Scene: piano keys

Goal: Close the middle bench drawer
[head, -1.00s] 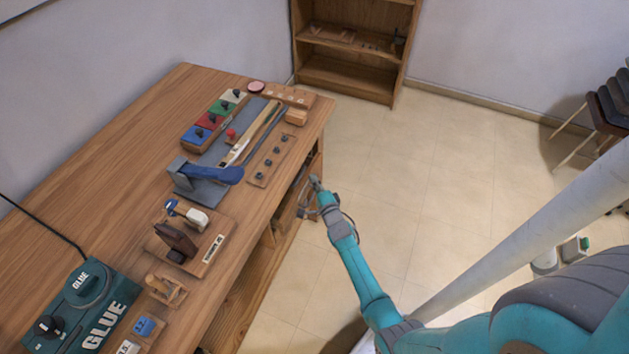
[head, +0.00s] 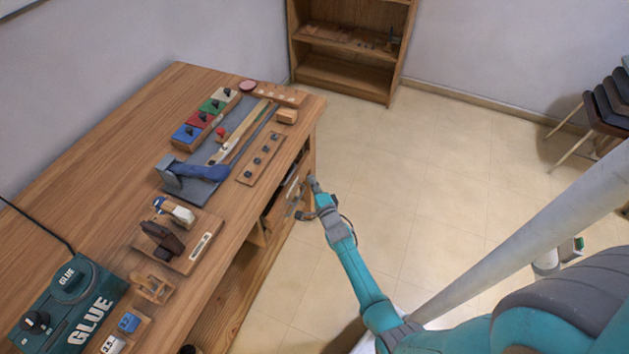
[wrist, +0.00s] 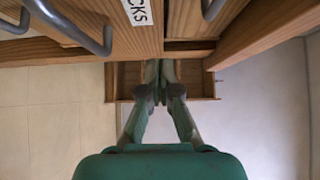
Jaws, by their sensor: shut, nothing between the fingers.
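The wooden bench (head: 130,130) has its drawer side facing the floor on the right. A drawer front (head: 292,188) shows near my gripper in the head view. In the wrist view a drawer front (wrist: 105,20) with a grey handle and a label ending in "CKS" fills the top. Below it a wooden box-like part (wrist: 205,88) shows around my fingers; I cannot tell which drawer it belongs to. My gripper (head: 312,181) is shut and empty beside the bench's drawer side. Its closed fingers also show in the wrist view (wrist: 160,68). Contact with the drawer cannot be made out.
The bench top holds a glue machine (head: 70,300), a blue-handled tool (head: 195,172), coloured blocks (head: 205,118) and small wooden fixtures (head: 175,240). A shelf (head: 345,70) stands at the back wall. Stacked chairs (head: 607,105) are at the right. Floor (head: 430,180) right of the bench is clear.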

